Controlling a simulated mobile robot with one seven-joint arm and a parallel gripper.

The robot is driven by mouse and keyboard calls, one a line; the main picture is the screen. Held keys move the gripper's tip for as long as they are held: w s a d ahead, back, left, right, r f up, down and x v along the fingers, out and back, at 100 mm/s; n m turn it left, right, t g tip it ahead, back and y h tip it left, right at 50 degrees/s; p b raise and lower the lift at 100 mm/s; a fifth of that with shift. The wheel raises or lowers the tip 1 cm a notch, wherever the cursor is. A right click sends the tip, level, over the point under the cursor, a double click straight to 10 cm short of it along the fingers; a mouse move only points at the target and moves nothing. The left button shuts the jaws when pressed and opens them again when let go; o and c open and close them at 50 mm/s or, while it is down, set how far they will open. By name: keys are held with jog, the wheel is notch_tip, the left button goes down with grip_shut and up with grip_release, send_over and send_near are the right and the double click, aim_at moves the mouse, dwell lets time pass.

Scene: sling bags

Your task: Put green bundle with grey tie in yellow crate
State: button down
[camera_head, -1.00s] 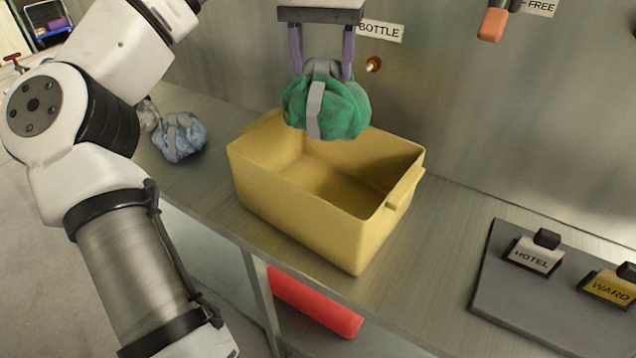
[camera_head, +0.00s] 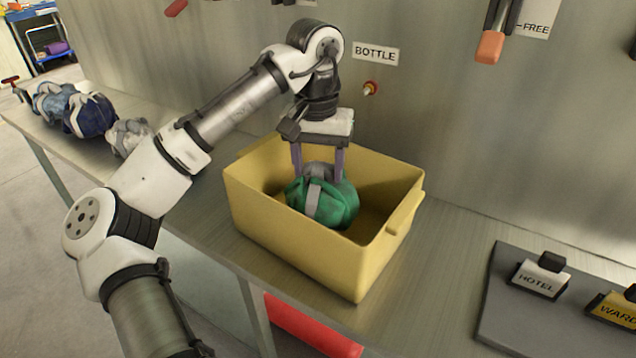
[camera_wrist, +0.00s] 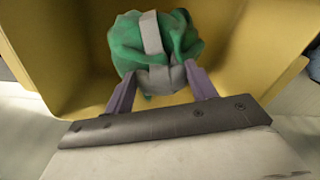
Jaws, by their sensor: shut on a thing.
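The green bundle with a grey tie (camera_head: 333,206) is inside the yellow crate (camera_head: 300,245), low between its walls. My gripper (camera_head: 318,172) reaches down into the crate from above and is shut on the bundle's top, at the grey tie. In the wrist view the bundle (camera_wrist: 165,52) sits between the purple fingers of my gripper (camera_wrist: 160,85), with the crate's yellow inside (camera_wrist: 70,60) around it. I cannot tell whether the bundle touches the crate floor.
Several other bundles, one dark blue (camera_head: 90,116) and one pale grey (camera_head: 128,136), lie on the metal counter (camera_head: 240,255) at left. A grey board (camera_head: 500,300) with HOTEL and WARD tags is at right. A wall stands behind the crate.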

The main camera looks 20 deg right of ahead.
aim_at(318, 179)
jog(key=shift+f, duration=2.15)
jog(key=shift+f, duration=0.15)
jog(key=shift+c, duration=2.4)
grip_release()
notch_tip(318, 179, up, 12)
jog(key=shift+a+r, duration=0.15)
